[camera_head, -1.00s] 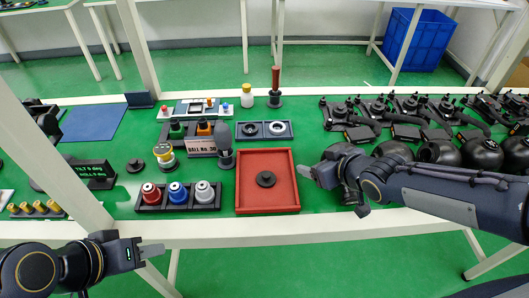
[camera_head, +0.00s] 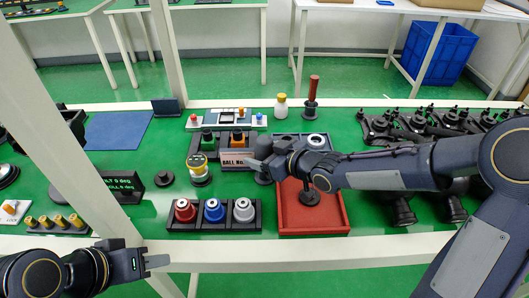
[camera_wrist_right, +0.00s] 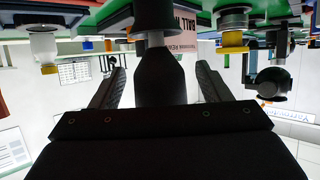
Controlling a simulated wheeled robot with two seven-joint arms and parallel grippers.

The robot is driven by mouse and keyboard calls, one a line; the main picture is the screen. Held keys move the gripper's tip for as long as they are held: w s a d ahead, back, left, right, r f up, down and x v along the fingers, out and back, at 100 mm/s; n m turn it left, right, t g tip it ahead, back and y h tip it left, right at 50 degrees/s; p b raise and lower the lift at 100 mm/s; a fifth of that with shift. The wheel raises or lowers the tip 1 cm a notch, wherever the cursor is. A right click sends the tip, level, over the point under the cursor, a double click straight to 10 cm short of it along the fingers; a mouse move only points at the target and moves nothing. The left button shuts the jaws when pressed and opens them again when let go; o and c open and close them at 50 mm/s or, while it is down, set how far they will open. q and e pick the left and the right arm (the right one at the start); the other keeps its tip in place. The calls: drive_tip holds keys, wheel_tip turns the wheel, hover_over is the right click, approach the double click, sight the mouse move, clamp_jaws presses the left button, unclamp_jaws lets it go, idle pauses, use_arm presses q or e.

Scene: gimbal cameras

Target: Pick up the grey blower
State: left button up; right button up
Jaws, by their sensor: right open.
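The grey blower (camera_head: 262,178) stands upright on the table, left of the red tray. In the head view my right gripper (camera_head: 257,164) is at its upper part and hides some of it. In the right wrist view, which is upside down, the dark blower body (camera_wrist_right: 162,78) lies between the two fingers of the right gripper (camera_wrist_right: 160,85). The fingers are open, with visible gaps on both sides of the body. My left gripper (camera_head: 157,261) is low at the left, in front of the table edge, away from the blower; its jaw opening is unclear.
A red tray (camera_head: 335,222) lies under my right forearm. A rack with red, blue and silver-white items (camera_head: 213,226) stands in front. A yellow-topped jar (camera_head: 198,168) and a label sign (camera_head: 236,160) are left of the blower. Black devices (camera_head: 440,122) crowd the right.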

sight(271, 143)
drive_tip(key=shift+c, duration=0.3)
drive_tip(key=c, duration=1.1)
drive_tip(key=shift+o, duration=0.2)
drive_tip(key=shift+r, duration=0.1)
drive_tip(key=shift+r, duration=0.3)
drive_tip(key=r, duration=0.1)
drive_tip(key=r+p, duration=0.1)
drive_tip(key=r, duration=0.1)
drive_tip(key=shift+s+d+r+p, duration=0.15)
drive_tip(key=shift+d+r+p, duration=0.15)
drive_tip(key=shift+p, duration=0.1)
drive_tip(key=r+p+v, duration=0.2)
drive_tip(key=p+v, duration=0.9)
drive_tip(key=v, duration=0.4)
drive_tip(key=shift+w+a+r, duration=0.15)
drive_tip(key=shift+w+r, duration=0.05)
drive_tip(key=shift+r, duration=0.3)
